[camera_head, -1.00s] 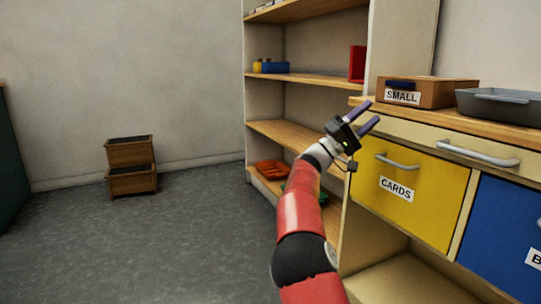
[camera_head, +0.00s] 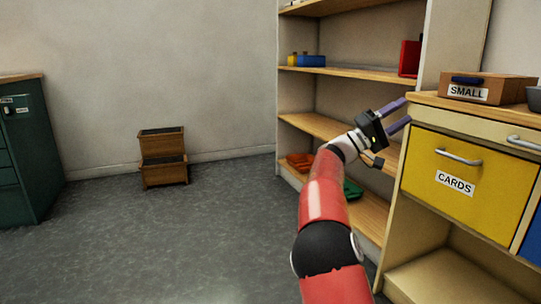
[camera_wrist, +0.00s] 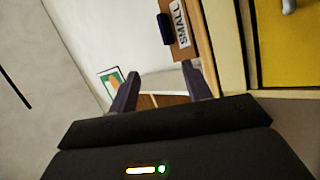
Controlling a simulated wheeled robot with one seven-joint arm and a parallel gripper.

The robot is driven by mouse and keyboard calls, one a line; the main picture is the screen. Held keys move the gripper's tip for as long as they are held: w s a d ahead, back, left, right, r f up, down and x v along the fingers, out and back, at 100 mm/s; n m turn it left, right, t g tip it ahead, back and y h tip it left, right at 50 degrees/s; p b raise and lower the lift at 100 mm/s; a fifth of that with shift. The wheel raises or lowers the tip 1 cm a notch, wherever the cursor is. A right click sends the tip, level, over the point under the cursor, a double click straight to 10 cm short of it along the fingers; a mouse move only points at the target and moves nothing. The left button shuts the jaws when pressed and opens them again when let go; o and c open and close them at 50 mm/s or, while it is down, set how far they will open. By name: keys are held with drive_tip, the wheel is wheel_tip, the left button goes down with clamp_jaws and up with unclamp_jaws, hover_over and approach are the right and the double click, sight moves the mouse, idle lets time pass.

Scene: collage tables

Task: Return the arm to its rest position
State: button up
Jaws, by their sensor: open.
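My red arm reaches up from the bottom right in the head view. My gripper (camera_head: 401,115) is open, with its two purple fingers apart and nothing seen between them. In the head view it appears in front of the shelf unit and beside the left edge of the yellow CARDS drawer (camera_head: 468,178). In the wrist view the two fingers of my gripper (camera_wrist: 160,92) stand apart, with the SMALL box (camera_wrist: 174,30) beyond them.
The wooden shelf unit (camera_head: 345,72) stands behind my arm. The drawer cabinet's top (camera_head: 432,98) bears the SMALL box (camera_head: 488,86). A two-tier wooden box (camera_head: 163,157) and a green cabinet (camera_head: 30,145) stand at left. The grey floor (camera_head: 200,240) between is clear.

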drive_tip(key=s+d+f+y, duration=0.7)
drive_tip(key=s+d, duration=0.2)
drive_tip(key=d, duration=0.1)
drive_tip(key=s+a+f+n+y, duration=0.1)
drive_tip(key=s+a+f+y, duration=0.1)
drive_tip(key=s+f+y, duration=0.6)
drive_tip(key=s+a+f+n+t+y, duration=0.15)
drive_tip(key=s+a+f+y, duration=0.4)
drive_tip(key=s+a, duration=0.6)
drive_tip(key=s+a+f+n+t+y, duration=0.1)
drive_tip(key=s+a+f+t+y, duration=0.25)
drive_tip(key=s+a+f, duration=0.6)
drive_tip(key=s+a+r+p, duration=0.1)
drive_tip(key=a+r+p, duration=0.1)
drive_tip(key=r+p, duration=0.4)
drive_tip(key=s+a+r+p, duration=0.1)
drive_tip(key=a+r+p, duration=0.1)
drive_tip(key=r+p, duration=0.5)
wheel_tip(320, 180, up, 2)
drive_tip(key=shift+s+r+y+p, duration=0.15)
drive_tip(key=shift+s+y+p, duration=0.15)
drive_tip(key=shift+y, duration=0.1)
